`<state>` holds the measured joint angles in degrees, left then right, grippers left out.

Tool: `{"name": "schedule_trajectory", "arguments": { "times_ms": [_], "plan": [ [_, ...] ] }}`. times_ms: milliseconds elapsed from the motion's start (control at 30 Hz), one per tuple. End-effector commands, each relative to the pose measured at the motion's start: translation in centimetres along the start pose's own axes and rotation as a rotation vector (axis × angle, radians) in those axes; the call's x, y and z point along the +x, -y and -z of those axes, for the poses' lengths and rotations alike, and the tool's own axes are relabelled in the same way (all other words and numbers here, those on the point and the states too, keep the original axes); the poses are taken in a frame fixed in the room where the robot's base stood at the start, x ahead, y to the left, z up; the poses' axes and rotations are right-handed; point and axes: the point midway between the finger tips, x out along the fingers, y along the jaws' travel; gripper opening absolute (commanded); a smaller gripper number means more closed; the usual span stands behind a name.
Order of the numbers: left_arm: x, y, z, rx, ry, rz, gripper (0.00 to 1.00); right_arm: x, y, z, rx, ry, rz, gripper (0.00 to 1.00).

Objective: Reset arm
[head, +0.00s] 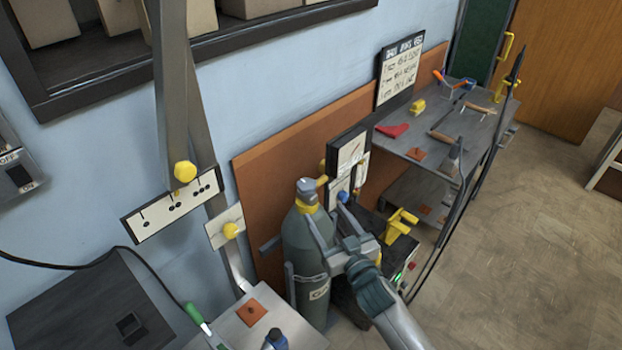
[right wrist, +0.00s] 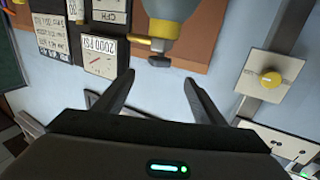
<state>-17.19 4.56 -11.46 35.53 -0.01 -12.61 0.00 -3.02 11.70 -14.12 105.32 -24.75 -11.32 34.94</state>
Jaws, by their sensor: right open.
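My right arm comes in from the bottom right of the head view. Its gripper (head: 326,211) is in front of the upper part of a green gas cylinder (head: 298,245). In the right wrist view the two fingers of my right gripper (right wrist: 159,79) are apart, with nothing between them. That view looks upside down, with the cylinder's yellow collar and valve (right wrist: 158,60) just beyond the fingertips. I cannot tell whether a finger touches the cylinder. My left gripper is out of view.
A gauge panel (head: 348,152) stands behind the cylinder. A grey workbench (head: 405,143) with tools is at the right. Yellow knobs (head: 185,171) are on the left wall. A small table (head: 235,330) is at the bottom. Open floor (head: 540,230) lies at the right.

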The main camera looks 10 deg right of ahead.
Motion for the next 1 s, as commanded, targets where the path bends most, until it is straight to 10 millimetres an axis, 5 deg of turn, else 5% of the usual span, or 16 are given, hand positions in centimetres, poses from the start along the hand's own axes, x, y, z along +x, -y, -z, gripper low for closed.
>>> {"name": "schedule_trajectory", "arguments": {
  "times_ms": [200,367,667,1000],
  "plan": [
    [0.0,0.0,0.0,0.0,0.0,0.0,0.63,0.0,-0.1,-0.6,0.0,0.009,-0.001,0.64],
    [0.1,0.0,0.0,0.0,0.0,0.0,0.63,-0.3,-0.3,-3.5,-0.005,0.06,-0.009,0.64],
    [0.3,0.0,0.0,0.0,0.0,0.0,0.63,-3.4,-1.1,-16.4,-0.02,0.288,-0.034,0.64],
    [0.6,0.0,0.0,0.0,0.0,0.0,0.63,-11.8,-1.5,-32.5,-0.038,0.595,-0.049,0.64]
  ]
}}
